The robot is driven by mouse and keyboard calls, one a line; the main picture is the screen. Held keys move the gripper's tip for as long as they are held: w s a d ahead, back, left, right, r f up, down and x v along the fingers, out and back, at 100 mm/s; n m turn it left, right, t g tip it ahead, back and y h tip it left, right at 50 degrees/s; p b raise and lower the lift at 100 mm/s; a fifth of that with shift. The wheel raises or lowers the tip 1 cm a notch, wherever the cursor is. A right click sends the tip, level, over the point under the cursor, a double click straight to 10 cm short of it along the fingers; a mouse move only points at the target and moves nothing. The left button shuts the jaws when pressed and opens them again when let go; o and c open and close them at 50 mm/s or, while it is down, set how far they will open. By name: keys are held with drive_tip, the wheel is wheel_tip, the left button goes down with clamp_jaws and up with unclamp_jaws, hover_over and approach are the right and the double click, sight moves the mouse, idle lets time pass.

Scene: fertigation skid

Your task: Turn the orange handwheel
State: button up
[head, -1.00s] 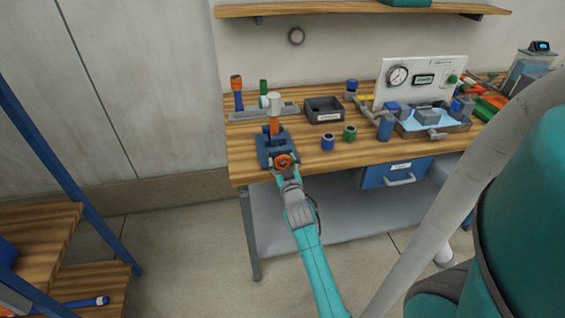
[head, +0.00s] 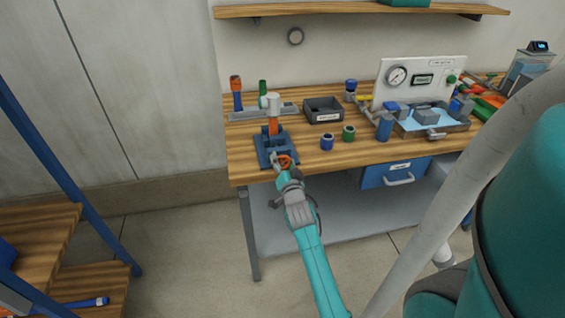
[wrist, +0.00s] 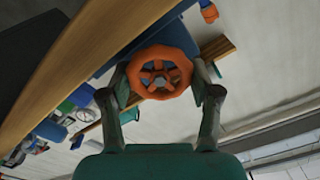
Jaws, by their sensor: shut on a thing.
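The orange handwheel (head: 285,160) is on the front of a blue vise-like fixture (head: 264,151) at the front left of the bench. An orange and white upright piece (head: 273,115) stands in the fixture. In the wrist view the spoked handwheel (wrist: 160,72) sits between the two fingers of my gripper (wrist: 160,84), one on each side of its rim. My gripper (head: 283,164) is shut on the wheel. In the head view the gripper partly hides the wheel.
A black bin (head: 323,110), a blue-capped jar (head: 327,142) and a green-capped jar (head: 348,133) stand right of the fixture. A gauge panel (head: 420,80) and a water tray (head: 432,124) are farther right. A blue drawer (head: 396,173) hangs below the bench top.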

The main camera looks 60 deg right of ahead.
drive_tip(key=shift+o, duration=0.2)
drive_tip(key=shift+w+f+m, duration=0.15)
drive_tip(key=shift+m, duration=0.25)
drive_tip(key=o, duration=1.1)
drive_tip(key=shift+w+f, duration=0.1)
drive_tip(key=shift+w, duration=0.05)
